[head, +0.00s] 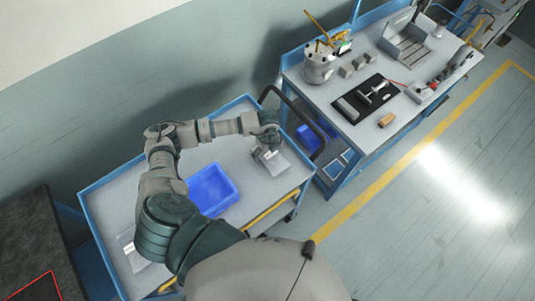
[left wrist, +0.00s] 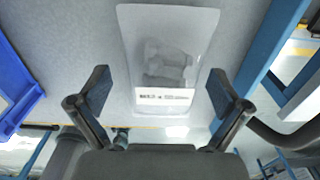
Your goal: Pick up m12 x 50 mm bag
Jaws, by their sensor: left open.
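A clear plastic bag (left wrist: 168,60) with grey parts inside and a white printed label lies flat on the grey cart top. The label text is too small to read. In the head view the bag (head: 272,160) lies at the cart's right end, partly hidden by my left gripper (head: 268,145). In the left wrist view my left gripper (left wrist: 160,98) is open, with its two fingers apart on either side of the bag's label end. Nothing is held between the fingers. My right gripper is in neither view.
A blue bin (head: 212,190) stands on the cart (head: 240,150) left of the bag. Another bag (head: 130,250) lies at the cart's near left end. The cart has a raised blue rim. A workbench (head: 345,120) with tools stands beyond it to the right.

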